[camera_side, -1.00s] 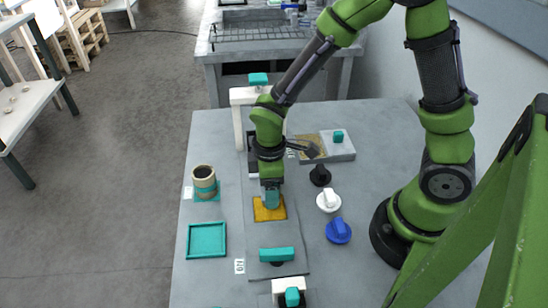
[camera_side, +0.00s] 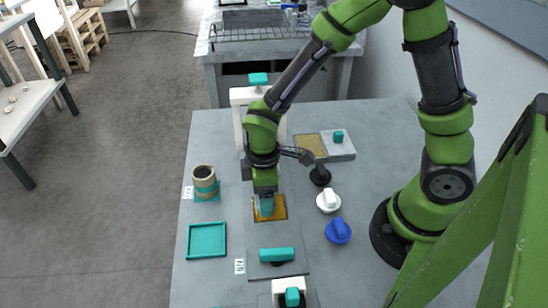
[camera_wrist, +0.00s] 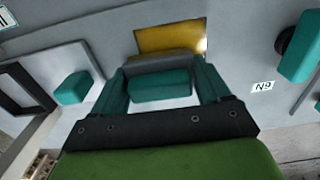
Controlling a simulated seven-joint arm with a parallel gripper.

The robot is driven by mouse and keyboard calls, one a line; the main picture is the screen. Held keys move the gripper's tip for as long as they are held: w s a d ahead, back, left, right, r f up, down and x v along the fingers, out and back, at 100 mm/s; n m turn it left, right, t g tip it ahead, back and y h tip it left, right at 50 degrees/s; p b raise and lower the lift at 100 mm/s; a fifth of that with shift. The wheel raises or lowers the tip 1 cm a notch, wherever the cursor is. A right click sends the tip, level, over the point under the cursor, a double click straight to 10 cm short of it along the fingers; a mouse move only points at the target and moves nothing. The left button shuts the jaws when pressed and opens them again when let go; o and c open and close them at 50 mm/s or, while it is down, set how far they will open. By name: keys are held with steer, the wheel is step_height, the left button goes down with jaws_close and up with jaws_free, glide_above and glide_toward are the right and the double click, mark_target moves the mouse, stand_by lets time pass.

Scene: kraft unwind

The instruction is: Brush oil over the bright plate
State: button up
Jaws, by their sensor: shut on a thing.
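The bright plate (camera_side: 279,208) is a small yellow-gold square set in a long grey panel (camera_side: 260,236). It now looks darker and brownish toward its edges. It also shows in the wrist view (camera_wrist: 170,36), with a bright glint at its right. My gripper (camera_side: 266,206) points down over the plate. In the wrist view its two teal fingers are shut on a teal block with a grey edge (camera_wrist: 160,86), seemingly the brush. The brush's lower edge is hidden, so I cannot tell whether it touches the plate.
A teal bar (camera_side: 277,254) crosses the panel in front. A white knob (camera_side: 328,201) and a blue knob (camera_side: 338,231) stand at right. A teal tray (camera_side: 206,240) and a brown-and-teal cup (camera_side: 204,180) are at left. A white post frame (camera_side: 239,118) stands behind.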

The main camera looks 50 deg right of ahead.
mark_target(269, 221)
steer(key=shift+s+a, duration=1.85)
steer(key=shift+s, duration=0.3)
steer(key=shift+w+d, duration=0.15)
steer(key=shift+d, duration=0.05)
steer(key=shift+c, duration=0.9)
steer(key=shift+w+d, duration=0.85)
steer(key=shift+w+d+f, duration=0.15)
steer(key=shift+w+d, duration=1.6)
steer(key=shift+d, duration=0.05)
steer(key=shift+r, duration=3.1)
